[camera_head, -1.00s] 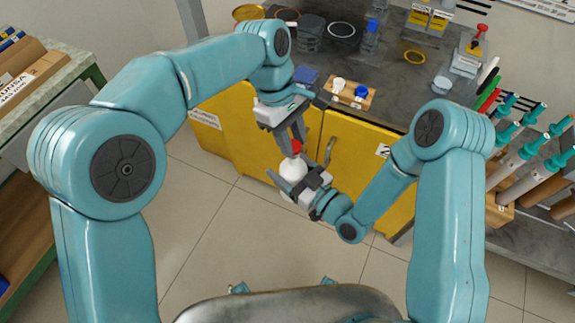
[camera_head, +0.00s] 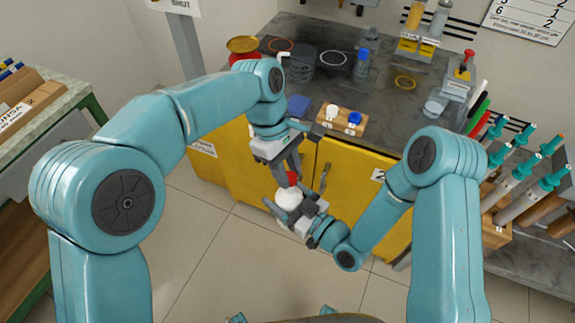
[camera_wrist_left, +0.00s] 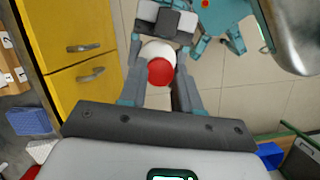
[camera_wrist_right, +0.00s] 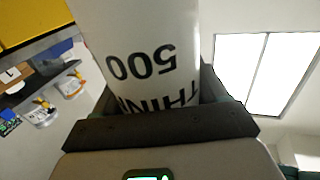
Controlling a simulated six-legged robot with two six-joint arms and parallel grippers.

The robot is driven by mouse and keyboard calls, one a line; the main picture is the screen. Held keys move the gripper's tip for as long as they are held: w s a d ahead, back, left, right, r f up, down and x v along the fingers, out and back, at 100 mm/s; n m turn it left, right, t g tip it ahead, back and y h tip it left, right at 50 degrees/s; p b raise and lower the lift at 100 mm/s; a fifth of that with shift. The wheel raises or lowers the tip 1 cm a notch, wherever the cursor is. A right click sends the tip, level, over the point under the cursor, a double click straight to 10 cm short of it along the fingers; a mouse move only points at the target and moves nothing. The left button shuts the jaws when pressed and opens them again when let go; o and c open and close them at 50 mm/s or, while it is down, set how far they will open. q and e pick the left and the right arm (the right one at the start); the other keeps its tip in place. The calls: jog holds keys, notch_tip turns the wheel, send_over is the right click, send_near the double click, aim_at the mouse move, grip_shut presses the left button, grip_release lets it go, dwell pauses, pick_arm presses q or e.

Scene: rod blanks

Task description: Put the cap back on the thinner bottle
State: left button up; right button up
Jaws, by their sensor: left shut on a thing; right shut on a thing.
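My left gripper (camera_head: 290,172) points down and is shut on the red cap (camera_head: 292,178). The cap also shows between the left fingers in the left wrist view (camera_wrist_left: 160,71), in front of the white bottle (camera_wrist_left: 157,48). My right gripper (camera_head: 294,208) is shut on this bottle (camera_head: 287,197), just under the cap in the head view. In the right wrist view the bottle (camera_wrist_right: 140,45) fills the fingers, with "500" and part of "THIN" on its label, upside down. Whether the cap touches the bottle's neck, which is hidden, I cannot tell.
Yellow cabinets (camera_head: 350,180) stand behind my grippers under the dark counter (camera_head: 310,75). On it are a wooden block (camera_head: 342,124) with white and blue tops, a blue-capped bottle (camera_head: 361,65) and a red can with a yellow lid (camera_head: 243,47). The floor below is clear.

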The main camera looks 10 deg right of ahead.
pick_arm(q)
jog(key=shift+f, duration=0.3)
jog(key=shift+f, duration=0.5)
dwell(0.4)
pick_arm(e)
grip_shut()
pick_arm(q)
jog(key=m, duration=0.2)
jog(key=m+y, duration=0.1)
jog(key=m, duration=0.1)
jog(key=shift+d+f+m+g, duration=0.1)
jog(key=shift+d+m+g, duration=0.1)
jog(key=shift+m+g, duration=0.15)
jog(key=m+y, duration=0.1)
jog(key=m, duration=0.2)
jog(key=shift+d, duration=0.1)
jog(key=m+y, duration=0.1)
jog(key=m, duration=0.1)
jog(key=m+y, duration=0.1)
jog(key=m, duration=0.2)
jog(key=shift+d+m, duration=0.1)
jog(key=shift+m, duration=0.15)
jog(key=m, duration=0.2)
jog(key=shift+m+y, duration=0.3)
jog(key=shift+y, duration=0.1)
jog(key=shift+m, duration=0.3)
